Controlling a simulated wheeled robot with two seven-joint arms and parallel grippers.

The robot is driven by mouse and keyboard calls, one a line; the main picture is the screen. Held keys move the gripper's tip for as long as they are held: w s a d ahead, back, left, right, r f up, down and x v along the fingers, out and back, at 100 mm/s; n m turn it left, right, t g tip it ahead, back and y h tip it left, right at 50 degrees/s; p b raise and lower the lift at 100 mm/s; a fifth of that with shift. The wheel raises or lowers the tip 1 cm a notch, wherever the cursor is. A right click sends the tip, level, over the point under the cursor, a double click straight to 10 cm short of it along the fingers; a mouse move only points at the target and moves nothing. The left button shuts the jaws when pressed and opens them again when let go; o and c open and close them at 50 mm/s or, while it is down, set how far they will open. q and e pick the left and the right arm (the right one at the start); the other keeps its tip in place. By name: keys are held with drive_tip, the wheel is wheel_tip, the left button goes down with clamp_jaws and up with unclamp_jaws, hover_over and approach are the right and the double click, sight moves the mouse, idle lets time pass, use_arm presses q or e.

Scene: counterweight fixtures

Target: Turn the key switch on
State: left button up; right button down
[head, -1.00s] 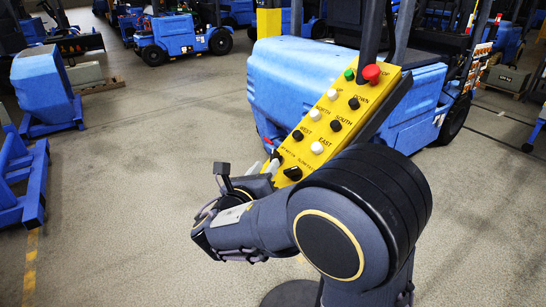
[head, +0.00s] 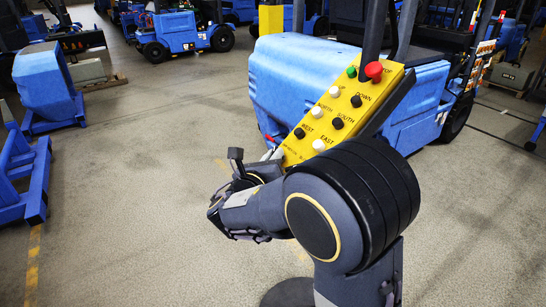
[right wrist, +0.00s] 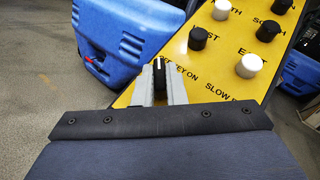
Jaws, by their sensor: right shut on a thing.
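The yellow control panel (head: 322,118) stands tilted in the middle of the head view. Its key switch is a black knob (right wrist: 159,77) with a white mark, at the panel's lower left corner in the right wrist view, beside lettering that reads "KEY ON" in part. My right gripper (right wrist: 160,80) has its two grey fingers on either side of this knob and is shut on it. In the head view my right gripper (head: 270,155) is at the panel's lower end, and my arm hides the knob there. My left gripper is in neither view.
Black and white push buttons, a green button (head: 351,72) and a red stop button (head: 373,70) sit further up the panel. A blue forklift (head: 300,75) stands close behind it.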

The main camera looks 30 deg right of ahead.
drive_tip(key=shift+a+m+g+h, duration=0.1)
drive_tip(key=shift+m+g+h, duration=0.2)
drive_tip(key=shift+m+h, duration=0.1)
drive_tip(key=m+g+h, duration=0.1)
drive_tip(key=m, duration=0.1)
drive_tip(key=m+g+h+p, duration=0.1)
drive_tip(key=m, duration=0.1)
drive_tip(key=shift+w+g, duration=0.2)
drive_tip(key=shift+g, duration=0.1)
drive_tip(key=m+g+h+p, duration=0.1)
drive_tip(key=m+g, duration=0.1)
drive_tip(key=m+g+h+p, duration=0.1)
drive_tip(key=m+g, duration=0.2)
drive_tip(key=shift+w+a, duration=0.1)
drive_tip(key=shift+w, duration=0.1)
drive_tip(key=m+g+p, duration=0.2)
drive_tip(key=m+g, duration=0.4)
drive_tip(key=m, duration=0.1)
drive_tip(key=shift+w+p, duration=0.2)
drive_tip(key=shift+p, duration=0.1)
drive_tip(key=m+g+y+p, duration=0.1)
drive_tip(key=m+g, duration=0.1)
drive_tip(key=m+g+y+p, duration=0.1)
drive_tip(key=m+g+y, duration=0.1)
drive_tip(key=m+g, duration=0.1)
drive_tip(key=shift+w+m, duration=0.15)
drive_tip(key=shift+m, duration=0.15)
drive_tip(key=shift+m+g, duration=0.3)
drive_tip(key=shift+g, duration=0.1)
